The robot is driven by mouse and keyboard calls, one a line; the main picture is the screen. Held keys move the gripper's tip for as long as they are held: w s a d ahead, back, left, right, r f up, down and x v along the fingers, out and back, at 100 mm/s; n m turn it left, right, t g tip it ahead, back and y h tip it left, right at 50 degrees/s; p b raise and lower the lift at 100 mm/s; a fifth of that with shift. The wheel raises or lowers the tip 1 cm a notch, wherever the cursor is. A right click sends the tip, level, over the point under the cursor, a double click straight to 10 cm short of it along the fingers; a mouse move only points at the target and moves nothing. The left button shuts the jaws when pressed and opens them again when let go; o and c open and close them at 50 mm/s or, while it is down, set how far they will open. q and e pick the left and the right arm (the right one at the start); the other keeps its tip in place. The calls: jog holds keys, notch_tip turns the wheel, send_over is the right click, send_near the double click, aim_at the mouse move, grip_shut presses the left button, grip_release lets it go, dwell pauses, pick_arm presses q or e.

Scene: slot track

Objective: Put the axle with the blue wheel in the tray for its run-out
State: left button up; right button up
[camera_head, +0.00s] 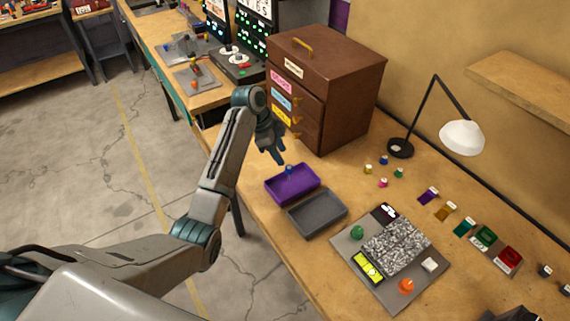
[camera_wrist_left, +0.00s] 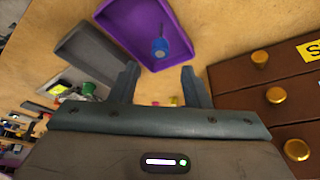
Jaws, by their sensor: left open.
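The axle with the blue wheel (camera_head: 289,170) shows at the back end of the purple tray (camera_head: 300,193). In the left wrist view the blue wheel (camera_wrist_left: 159,47) appears inside the purple tray (camera_wrist_left: 125,22), close to its near wall, with a thin shaft end on top. My left gripper (camera_head: 278,157) hangs just behind the tray. In the left wrist view its two fingers (camera_wrist_left: 158,80) are apart with nothing between them, and the wheel lies beyond the fingertips. My right gripper is not in view.
A grey tray (camera_head: 317,219) adjoins the purple one. A brown drawer cabinet (camera_head: 340,95) stands behind my left gripper. Several small coloured pieces (camera_head: 383,182), a black lamp (camera_head: 400,148) and a board with a speckled pad (camera_head: 396,247) are to the right.

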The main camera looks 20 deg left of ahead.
pick_arm(q)
jog(key=v, duration=0.6)
jog(key=shift+b, duration=0.35)
